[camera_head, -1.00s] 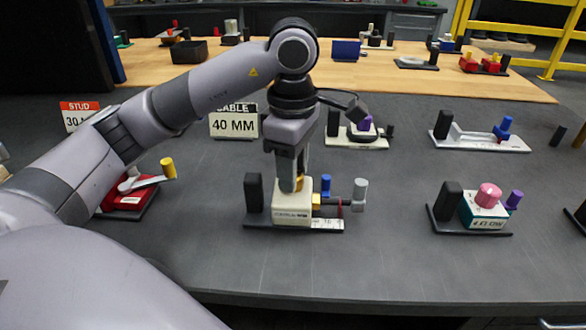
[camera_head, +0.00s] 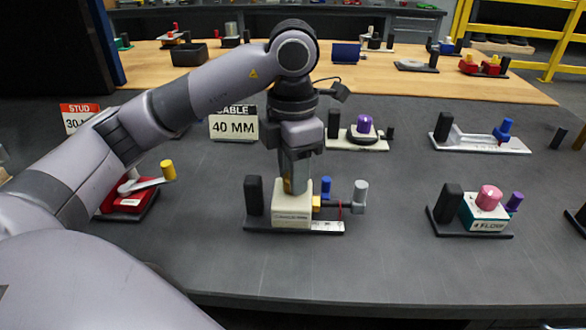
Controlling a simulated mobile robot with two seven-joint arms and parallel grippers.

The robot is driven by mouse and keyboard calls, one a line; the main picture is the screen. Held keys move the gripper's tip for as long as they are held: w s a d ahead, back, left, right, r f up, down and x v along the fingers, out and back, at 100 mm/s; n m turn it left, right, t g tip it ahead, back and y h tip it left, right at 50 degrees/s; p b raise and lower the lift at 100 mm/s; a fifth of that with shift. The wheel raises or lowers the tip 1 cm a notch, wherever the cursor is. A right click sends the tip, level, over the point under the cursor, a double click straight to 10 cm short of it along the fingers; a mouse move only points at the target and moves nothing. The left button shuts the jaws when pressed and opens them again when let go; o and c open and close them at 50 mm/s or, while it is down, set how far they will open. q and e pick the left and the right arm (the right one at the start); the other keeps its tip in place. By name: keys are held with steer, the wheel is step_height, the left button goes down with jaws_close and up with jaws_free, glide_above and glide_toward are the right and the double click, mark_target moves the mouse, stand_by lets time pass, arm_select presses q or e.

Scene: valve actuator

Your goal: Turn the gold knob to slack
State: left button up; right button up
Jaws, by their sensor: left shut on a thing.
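The gold knob (camera_head: 290,187) sits on top of a cream block-shaped device (camera_head: 291,212) in the middle of the dark table. Only a sliver of the knob shows between my fingers. My left gripper (camera_head: 295,186) points straight down and is shut on the knob from above. The device stands on a dark base with a black upright post (camera_head: 253,195) on its left. A blue peg (camera_head: 326,187) and a grey cylinder on an arm (camera_head: 360,195) are on its right. The small scale on the base is too small to read. My right gripper is not in view.
A red device with a yellow knob (camera_head: 168,169) stands to the left, under my arm. A teal device with a pink knob (camera_head: 488,197) is at right. A purple-knobbed device (camera_head: 364,123) stands behind, near a "40 MM" sign (camera_head: 233,126). The table's front is clear.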

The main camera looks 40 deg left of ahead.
arm_select(q)
steer(key=shift+n, duration=0.6)
steer(key=o, duration=1.1)
steer(key=shift+c, duration=0.2)
step_height(320, 180, up, 6)
steer(key=shift+f+p, duration=0.1)
steer(key=shift+p, duration=0.75)
steer(key=shift+r, duration=0.7)
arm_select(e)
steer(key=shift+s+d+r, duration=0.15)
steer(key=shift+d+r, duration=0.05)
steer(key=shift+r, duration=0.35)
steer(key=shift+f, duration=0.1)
